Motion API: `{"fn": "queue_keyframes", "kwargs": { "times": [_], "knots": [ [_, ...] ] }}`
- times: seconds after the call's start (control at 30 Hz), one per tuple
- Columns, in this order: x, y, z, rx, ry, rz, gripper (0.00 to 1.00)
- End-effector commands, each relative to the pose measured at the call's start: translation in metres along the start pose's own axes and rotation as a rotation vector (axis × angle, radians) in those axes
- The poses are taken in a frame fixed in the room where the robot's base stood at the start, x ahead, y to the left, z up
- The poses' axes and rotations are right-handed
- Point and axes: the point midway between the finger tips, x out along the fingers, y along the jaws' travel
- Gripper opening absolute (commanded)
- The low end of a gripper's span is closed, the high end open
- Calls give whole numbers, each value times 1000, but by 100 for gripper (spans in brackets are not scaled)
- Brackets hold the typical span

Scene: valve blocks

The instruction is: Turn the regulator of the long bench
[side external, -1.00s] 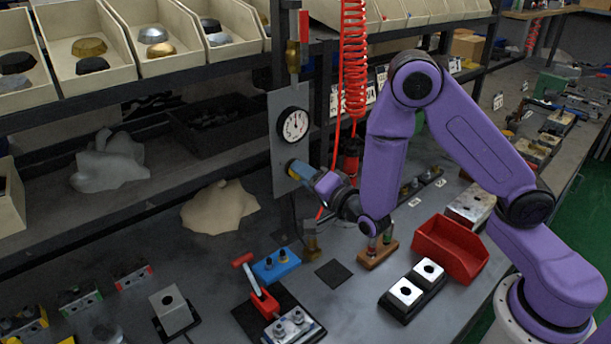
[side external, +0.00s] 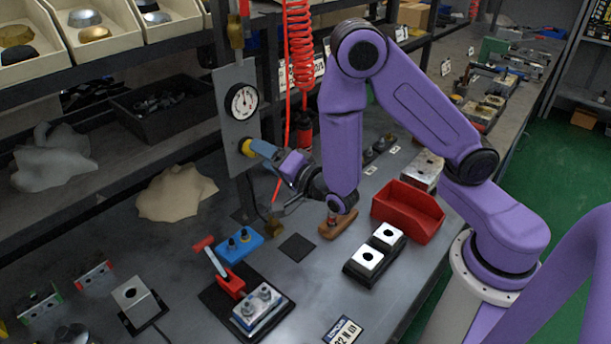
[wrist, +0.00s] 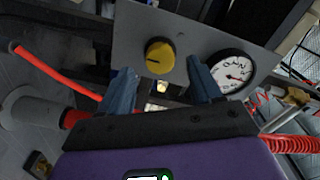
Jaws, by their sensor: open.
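The regulator is a round yellow knob (wrist: 159,57) with a dark mark on its face, set on an upright grey panel (wrist: 203,38). A round white gauge (wrist: 232,72) sits beside it in the wrist view and above it in the side view (side external: 241,102). My gripper (wrist: 162,84) is open, with its two blue fingers apart and nothing between them. In the wrist view the knob shows beyond the fingertips, toward the left one. In the side view my gripper (side external: 258,149) faces the knob (side external: 246,146), whose edge shows just past the fingers; contact cannot be told.
A red coiled hose (side external: 297,50) hangs just right of the panel. Below are a blue block (side external: 239,246), a red-handled clamp (side external: 228,280) and a red bin (side external: 408,211). A black crate (side external: 165,105) stands left on the shelf.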

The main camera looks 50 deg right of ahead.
Motion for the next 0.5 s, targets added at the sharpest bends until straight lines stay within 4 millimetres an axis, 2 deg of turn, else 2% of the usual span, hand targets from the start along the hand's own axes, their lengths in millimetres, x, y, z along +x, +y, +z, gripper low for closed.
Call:
{"fn": "queue_keyframes", "kwargs": {
  "times": [0.13,0.5],
  "knots": [
    [-33,0,2,-5,-9,-1,64],
    [-60,0,0,1,-3,-1,64]
  ]
}}
